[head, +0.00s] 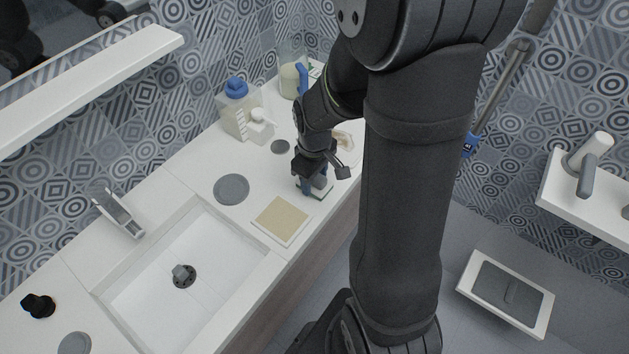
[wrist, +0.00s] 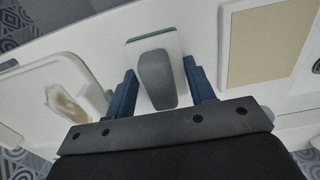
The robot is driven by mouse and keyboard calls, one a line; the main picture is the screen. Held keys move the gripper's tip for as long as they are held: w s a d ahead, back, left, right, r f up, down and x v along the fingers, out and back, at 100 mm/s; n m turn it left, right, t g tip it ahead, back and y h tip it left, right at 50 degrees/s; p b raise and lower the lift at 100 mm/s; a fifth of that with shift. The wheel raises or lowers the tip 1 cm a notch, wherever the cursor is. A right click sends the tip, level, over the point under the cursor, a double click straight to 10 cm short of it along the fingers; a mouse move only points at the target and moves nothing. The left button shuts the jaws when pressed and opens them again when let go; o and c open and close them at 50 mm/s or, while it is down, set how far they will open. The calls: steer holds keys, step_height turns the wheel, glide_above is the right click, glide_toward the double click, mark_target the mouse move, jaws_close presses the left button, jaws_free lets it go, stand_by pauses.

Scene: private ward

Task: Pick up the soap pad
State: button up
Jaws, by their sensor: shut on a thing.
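The soap pad, as I take it, is a grey rounded grip on a white, green-edged base (wrist: 156,75), between my fingers in the wrist view. In the head view its pale base (head: 322,191) shows under my gripper (head: 314,184), close to the counter's front edge. My gripper also shows in the wrist view (wrist: 162,88), its two blue fingers on either side of the grey grip. It is shut on the pad. The pad appears at counter level; I cannot tell whether it is lifted. Part of it is hidden by the fingers.
A beige square in a white frame (head: 281,220) lies beside my gripper, near the sink (head: 180,290). A white dish with a tan patch (wrist: 62,95) is on the other side. Bottles (head: 238,110) stand behind. A grey disc (head: 231,189) lies on the counter (head: 190,180).

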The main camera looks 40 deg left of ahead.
steer(key=shift+r, duration=0.1)
steer(key=shift+r, duration=0.45)
steer(key=r, duration=0.3)
steer(key=shift+w+d+r, duration=0.2)
steer(key=shift+d+r, duration=0.1)
steer(key=shift+d, duration=0.05)
steer(key=w+d+r, duration=0.3)
steer(key=d+r, duration=0.3)
steer(key=d, duration=0.4)
steer(key=shift+w+d+r, duration=0.15)
steer(key=shift+w, duration=0.05)
